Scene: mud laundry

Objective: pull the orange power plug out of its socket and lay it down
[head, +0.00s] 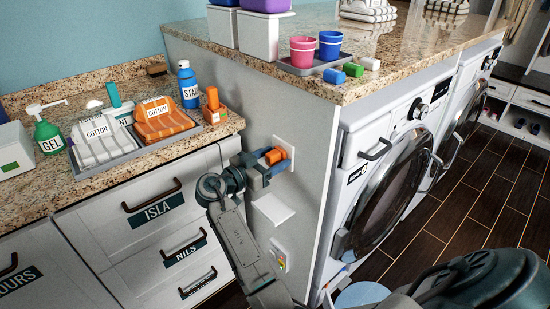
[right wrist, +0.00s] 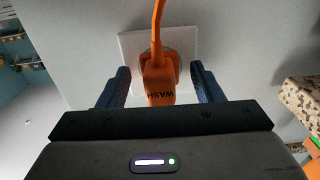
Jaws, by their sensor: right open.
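The orange power plug (head: 276,156) sits in a white wall socket (head: 289,141) on the side panel below the raised counter. In the right wrist view the plug (right wrist: 160,82) bears the word WASH, and its orange cord runs off the top edge. The socket plate (right wrist: 130,46) shows behind it. My right gripper (head: 262,168) is at the plug, with its blue fingers open on either side. In the right wrist view gaps show between the plug and the fingers of the right gripper (right wrist: 161,88). My left gripper is not in view.
A white ledge (head: 272,209) and another outlet plate (head: 279,255) are on the panel below the socket. The lower counter at left holds a tray (head: 130,152) of folded cloths, a blue bottle (head: 188,85) and a green GEL bottle (head: 48,134). Washing machines (head: 385,190) stand at right.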

